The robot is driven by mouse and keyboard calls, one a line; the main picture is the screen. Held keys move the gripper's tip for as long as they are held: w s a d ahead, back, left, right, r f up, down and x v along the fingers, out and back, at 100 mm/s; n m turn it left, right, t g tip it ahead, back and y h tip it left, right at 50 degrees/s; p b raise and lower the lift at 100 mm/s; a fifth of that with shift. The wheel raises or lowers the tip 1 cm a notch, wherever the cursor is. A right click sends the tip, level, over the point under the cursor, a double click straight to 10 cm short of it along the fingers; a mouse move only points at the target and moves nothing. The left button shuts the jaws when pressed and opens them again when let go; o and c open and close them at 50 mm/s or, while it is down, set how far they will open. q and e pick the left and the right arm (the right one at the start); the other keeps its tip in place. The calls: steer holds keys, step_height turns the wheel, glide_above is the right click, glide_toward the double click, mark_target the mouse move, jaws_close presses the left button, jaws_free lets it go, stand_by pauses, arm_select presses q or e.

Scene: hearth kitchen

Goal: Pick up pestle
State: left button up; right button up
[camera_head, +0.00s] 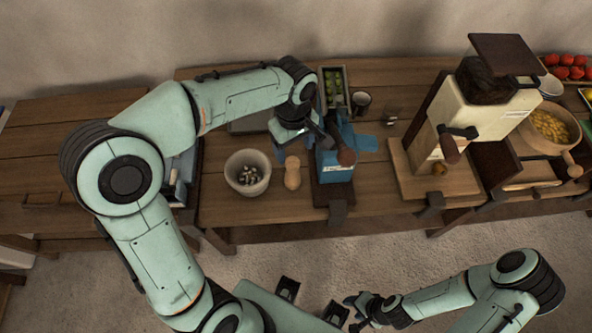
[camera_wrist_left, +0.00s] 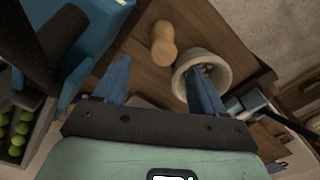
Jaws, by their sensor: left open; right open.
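The pestle (camera_head: 292,172), a small pale wooden piece with a narrowed waist, stands or lies on the wooden worktop; I cannot tell which. It also shows in the left wrist view (camera_wrist_left: 163,44), beyond the space between the fingertips. A pale stone mortar (camera_head: 234,182) with small pieces inside sits just left of it. My left gripper (camera_head: 293,146) is open and empty, above the worktop behind the pestle and apart from it. In the left wrist view its two blue fingers (camera_wrist_left: 160,72) are spread, one overlapping the mortar. My right gripper (camera_head: 352,303) is open and empty over the floor.
A blue device (camera_head: 333,165) stands close right of the pestle. A crate of green fruit (camera_head: 333,88) and a dark cup (camera_head: 361,99) are behind. A large cream grinder (camera_head: 470,115) stands further right. Worktop in front of the pestle is clear.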

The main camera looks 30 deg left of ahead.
mark_target(294, 160)
arm_select(q)
step_height(294, 160, down, 5)
steer(key=shift+r, duration=0.2)
steer(key=f, duration=0.5)
steer(key=shift+s+a, duration=0.15)
steer(key=shift+s, duration=0.1)
jaws_close()
